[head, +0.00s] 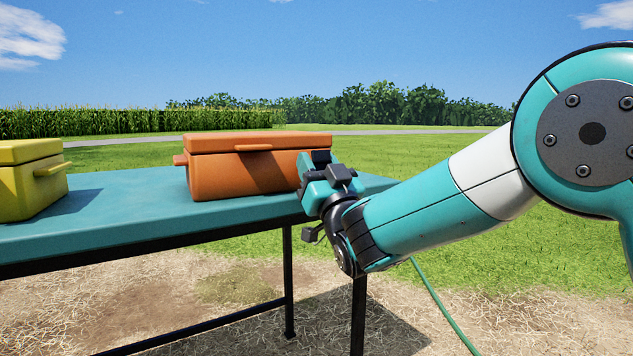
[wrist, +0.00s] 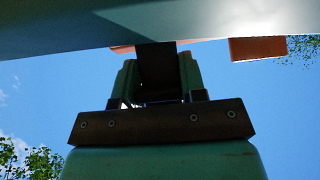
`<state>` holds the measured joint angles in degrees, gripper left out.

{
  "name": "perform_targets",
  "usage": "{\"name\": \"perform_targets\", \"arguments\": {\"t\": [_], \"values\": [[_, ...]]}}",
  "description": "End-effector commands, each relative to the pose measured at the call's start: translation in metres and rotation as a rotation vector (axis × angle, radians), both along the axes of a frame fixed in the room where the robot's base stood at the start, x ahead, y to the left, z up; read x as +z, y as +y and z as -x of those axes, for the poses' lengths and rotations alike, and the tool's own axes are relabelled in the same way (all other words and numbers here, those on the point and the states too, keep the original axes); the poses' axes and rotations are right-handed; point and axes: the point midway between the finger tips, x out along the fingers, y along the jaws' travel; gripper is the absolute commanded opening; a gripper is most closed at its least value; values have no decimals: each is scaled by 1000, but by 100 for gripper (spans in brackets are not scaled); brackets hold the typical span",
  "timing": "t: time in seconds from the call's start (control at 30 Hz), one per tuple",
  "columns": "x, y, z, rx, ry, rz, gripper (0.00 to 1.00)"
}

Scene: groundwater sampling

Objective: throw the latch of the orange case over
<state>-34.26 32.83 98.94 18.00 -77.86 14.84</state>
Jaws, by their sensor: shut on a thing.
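The orange case (head: 225,175) stands lid down on the teal table (head: 130,219). A small orange bar (head: 252,147) juts from its front below the lid, and a handle (head: 180,160) from its left end. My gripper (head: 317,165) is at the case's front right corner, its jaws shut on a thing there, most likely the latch. The fingers hide the latch, so its position cannot be told. In the wrist view my gripper (wrist: 157,60) points up toward a thin orange strip, and another orange piece (wrist: 257,48) shows to its right.
A yellow case (head: 25,185) with a side handle stands at the table's left. Teal tabletop lies clear between the two cases. My arm comes in from the right, in front of the table's edge. A green hose (head: 440,305) runs over the ground at right.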

Motion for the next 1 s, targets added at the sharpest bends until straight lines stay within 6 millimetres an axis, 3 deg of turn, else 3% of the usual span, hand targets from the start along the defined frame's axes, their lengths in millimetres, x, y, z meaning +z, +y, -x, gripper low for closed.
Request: {"name": "perform_targets", "arguments": {"t": [0.5, 0.53, 0.63, 1.0], "values": [[0, 0, 0, 0, -12, -7, 15], [0, 0, 0, 0, -12, -7, 40], [0, 0, 0, 0, -11, -6, 64], [-5, -1, 3, -1, -12, -6, 64]]}}
